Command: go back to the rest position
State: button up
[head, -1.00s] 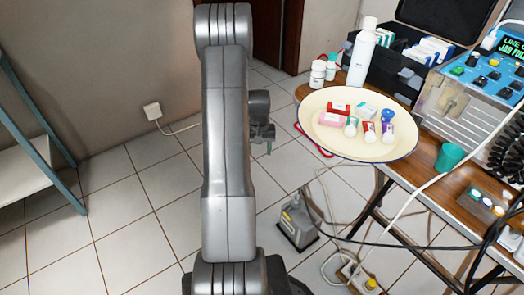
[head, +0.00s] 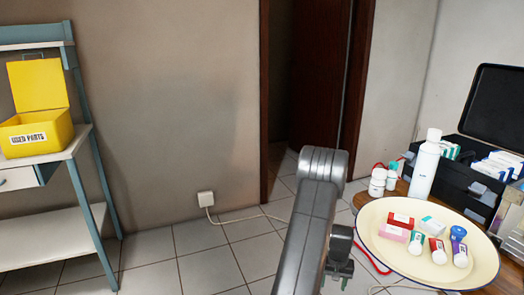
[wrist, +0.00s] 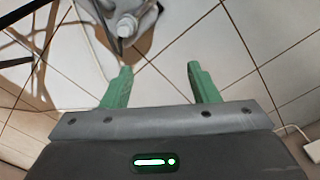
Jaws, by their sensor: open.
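My gripper (wrist: 160,87) shows in the wrist view with its two green fingers apart and nothing between them. Beyond the fingers lies the tiled floor. In the head view my gripper (head: 340,277) hangs low at the right of my arm, partly hidden by it. It is left of the cream oval tray (head: 388,262) and apart from it. The tray holds several small boxes and small bottles.
At the left a shelf (head: 45,236) carries an open yellow box (head: 38,130). Tiled floor (head: 190,255) lies between them. A doorway is behind.

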jog(key=s+d+f+b, duration=0.1)
jog(key=s+d+f, duration=0.1)
jog(key=d+f, duration=0.2)
jog(key=shift+d+f+m, duration=0.15)
jog(key=shift+f+m, duration=0.15)
jog(key=shift+f, duration=0.45)
jog(key=shift+s, duration=0.1)
